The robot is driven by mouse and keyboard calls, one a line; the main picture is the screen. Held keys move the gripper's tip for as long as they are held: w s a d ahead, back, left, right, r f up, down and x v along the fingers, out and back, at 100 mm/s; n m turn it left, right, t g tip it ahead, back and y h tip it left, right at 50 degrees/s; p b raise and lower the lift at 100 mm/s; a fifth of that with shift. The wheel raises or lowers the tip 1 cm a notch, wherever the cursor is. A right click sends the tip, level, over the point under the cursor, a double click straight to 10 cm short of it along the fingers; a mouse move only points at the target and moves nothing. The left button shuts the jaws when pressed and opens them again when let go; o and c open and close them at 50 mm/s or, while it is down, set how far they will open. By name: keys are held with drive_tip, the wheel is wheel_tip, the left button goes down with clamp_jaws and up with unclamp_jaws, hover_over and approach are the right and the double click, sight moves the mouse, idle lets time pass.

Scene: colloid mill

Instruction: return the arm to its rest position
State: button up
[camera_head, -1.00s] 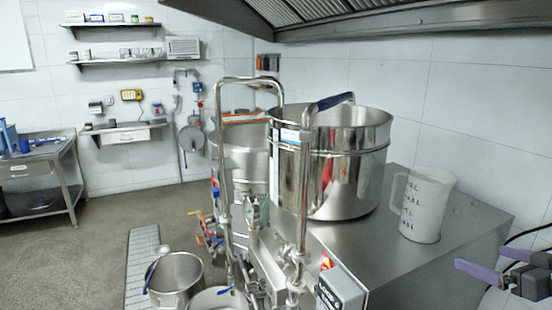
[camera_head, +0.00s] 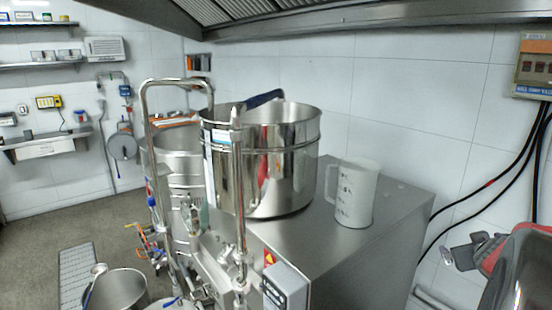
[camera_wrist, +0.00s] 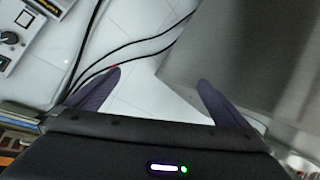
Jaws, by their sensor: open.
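My gripper (camera_wrist: 158,92) shows in the wrist view with its two purple fingers wide apart. Nothing is between the fingers; white wall tiles and black cables show beyond them. A white measuring jug (camera_head: 356,195) stands upright on the steel top (camera_head: 300,232) beside the pot.
Black cables (camera_head: 490,183) hang from a wall box (camera_head: 535,62) at the right. An unclear grey and red item (camera_head: 475,250) and a dark rounded shape are at the lower right. A hood (camera_head: 330,25) overhangs above. A steel bucket (camera_head: 117,290) stands lower left.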

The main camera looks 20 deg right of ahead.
drive_tip(key=s+a+f+m+g+y, duration=0.1)
drive_tip(key=s+a+f+g+y, duration=0.15)
drive_tip(key=a, duration=1.25)
drive_tip(key=s+a+f+g+y, duration=0.2)
drive_tip(key=s+a+f+g, duration=0.1)
drive_tip(key=a, duration=1.1)
drive_tip(key=s+a+r+n+t+y, duration=0.1)
drive_tip(key=a+n+y, duration=0.1)
drive_tip(key=a, duration=0.9)
drive_tip(key=a+r+n+t+y, duration=0.1)
drive_tip(key=a+n+y, duration=0.1)
drive_tip(key=a, duration=0.8)
drive_tip(key=shift+s+a+r+n, duration=0.3)
drive_tip(key=shift+s+a+r, duration=0.05)
drive_tip(key=shift+a+r, duration=0.05)
drive_tip(key=shift+y, duration=0.25)
drive_tip(key=shift+c, duration=0.5)
